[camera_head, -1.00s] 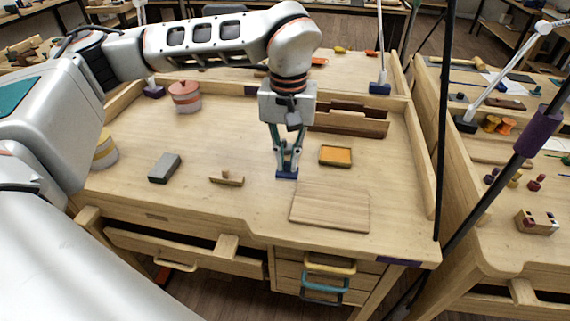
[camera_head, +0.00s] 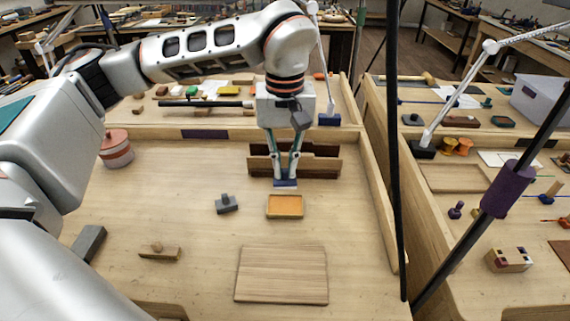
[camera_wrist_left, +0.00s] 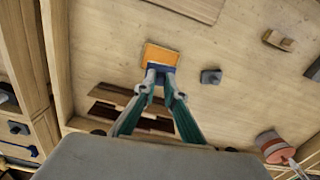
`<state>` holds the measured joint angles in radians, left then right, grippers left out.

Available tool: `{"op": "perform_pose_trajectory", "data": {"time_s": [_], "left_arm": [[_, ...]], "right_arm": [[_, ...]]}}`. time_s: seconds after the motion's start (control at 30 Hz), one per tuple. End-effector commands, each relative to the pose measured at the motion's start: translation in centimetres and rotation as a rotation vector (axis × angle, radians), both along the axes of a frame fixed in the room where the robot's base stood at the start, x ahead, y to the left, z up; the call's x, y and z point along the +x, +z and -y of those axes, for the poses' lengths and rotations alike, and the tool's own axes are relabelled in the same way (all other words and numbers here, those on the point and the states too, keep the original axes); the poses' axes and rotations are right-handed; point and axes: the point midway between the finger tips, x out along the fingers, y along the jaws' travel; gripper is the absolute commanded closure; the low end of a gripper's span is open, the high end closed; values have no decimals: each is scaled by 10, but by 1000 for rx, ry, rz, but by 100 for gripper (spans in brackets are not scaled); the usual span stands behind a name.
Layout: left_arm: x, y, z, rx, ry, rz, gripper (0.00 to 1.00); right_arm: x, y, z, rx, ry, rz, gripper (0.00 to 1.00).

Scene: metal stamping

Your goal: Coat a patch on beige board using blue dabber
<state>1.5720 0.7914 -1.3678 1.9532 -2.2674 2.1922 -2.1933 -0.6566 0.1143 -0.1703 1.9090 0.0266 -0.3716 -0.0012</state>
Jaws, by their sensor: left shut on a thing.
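My left gripper (camera_head: 286,177) is shut on the blue dabber (camera_head: 285,184), gripping it from above. In the head view the dabber shows just behind the orange pad in its tray (camera_head: 285,206). In the left wrist view the dabber (camera_wrist_left: 161,68) overlaps the near edge of the orange pad (camera_wrist_left: 161,54); I cannot tell whether they touch. The beige board (camera_head: 281,275) lies flat on the bench in front of the pad, apart from the dabber. Only part of the board (camera_wrist_left: 195,6) shows at the wrist view's top edge. My right gripper is not in view.
A dark grey knobbed block (camera_head: 227,204) stands left of the pad. A wooden knobbed block (camera_head: 160,252) and grey block (camera_head: 88,243) lie further left. A brown rack (camera_head: 322,160) is behind the gripper. A red-lidded pot (camera_head: 116,149) stands far left. Bench around the board is clear.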

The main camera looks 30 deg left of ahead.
Motion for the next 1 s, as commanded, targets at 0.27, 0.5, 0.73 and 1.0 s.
{"op": "perform_pose_trajectory", "data": {"time_s": [0.27, 0.5, 0.73, 1.0], "left_arm": [[0, -8, 0, 0, -2, -1, 100], [0, -32, 0, 1, -1, -1, 100], [0, -50, 0, 1, -1, -1, 100], [0, -56, 0, 0, -1, 0, 100]], "right_arm": [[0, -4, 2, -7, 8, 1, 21], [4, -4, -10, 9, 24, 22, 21], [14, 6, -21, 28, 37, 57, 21], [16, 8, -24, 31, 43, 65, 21]]}}
